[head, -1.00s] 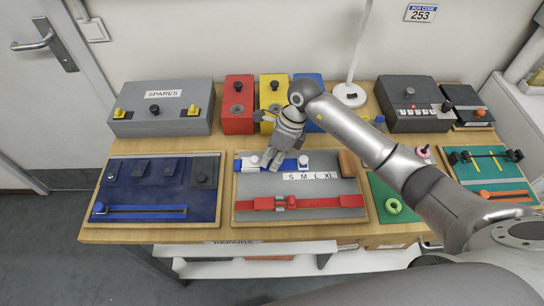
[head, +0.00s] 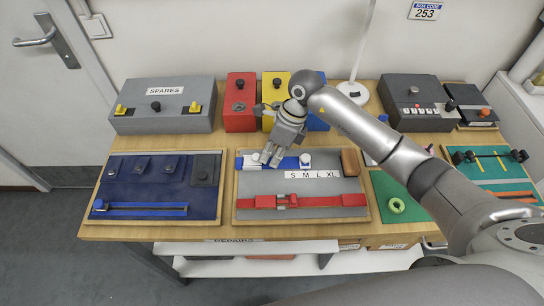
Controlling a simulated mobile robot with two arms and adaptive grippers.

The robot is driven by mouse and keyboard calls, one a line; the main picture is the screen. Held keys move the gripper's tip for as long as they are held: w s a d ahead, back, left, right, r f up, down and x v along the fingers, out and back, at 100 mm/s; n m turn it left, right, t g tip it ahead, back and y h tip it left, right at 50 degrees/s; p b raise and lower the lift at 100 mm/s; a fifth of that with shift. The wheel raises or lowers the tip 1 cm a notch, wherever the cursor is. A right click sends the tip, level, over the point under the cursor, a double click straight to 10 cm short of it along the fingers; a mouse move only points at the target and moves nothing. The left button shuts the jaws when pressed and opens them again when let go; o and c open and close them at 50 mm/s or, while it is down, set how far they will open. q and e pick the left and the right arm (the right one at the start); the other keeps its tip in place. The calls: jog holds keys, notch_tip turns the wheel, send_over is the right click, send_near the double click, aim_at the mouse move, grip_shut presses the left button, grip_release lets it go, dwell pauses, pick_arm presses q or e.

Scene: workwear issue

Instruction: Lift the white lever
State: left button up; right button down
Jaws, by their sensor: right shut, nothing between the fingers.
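A blue strip (head: 287,162) with white parts lies along the upper edge of a grey board (head: 330,186). A white piece with a round knob (head: 253,159) is at its left end. A second white knob (head: 305,159) stands toward its right end. I cannot tell for certain which of them is the white lever. My right gripper (head: 269,158) points down over the strip between the two knobs, closer to the left one. Its fingers are together and empty, and they hide part of the strip. Whether they touch it is unclear. My left gripper is out of view.
Below the strip are S M L XL labels (head: 312,175) and a red belt (head: 320,200). A brown block (head: 350,161) is at right. Behind stand red (head: 240,120), yellow and blue boxes. A blue board (head: 150,172) is left, a green mat (head: 395,185) right.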

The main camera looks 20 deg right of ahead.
aim_at(262, 164)
jog(key=shift+w+a+r+b, duration=0.2)
jog(key=shift+a+r+b, duration=0.4)
jog(key=shift+b, duration=0.2)
jog(key=shift+w+a+r+b, duration=0.2)
jog(key=shift+a+r+b, duration=0.4)
jog(key=shift+b, duration=0.15)
jog(key=shift+r, duration=0.15)
jog(key=shift+r+p, duration=0.5)
jog(key=shift+r, duration=0.3)
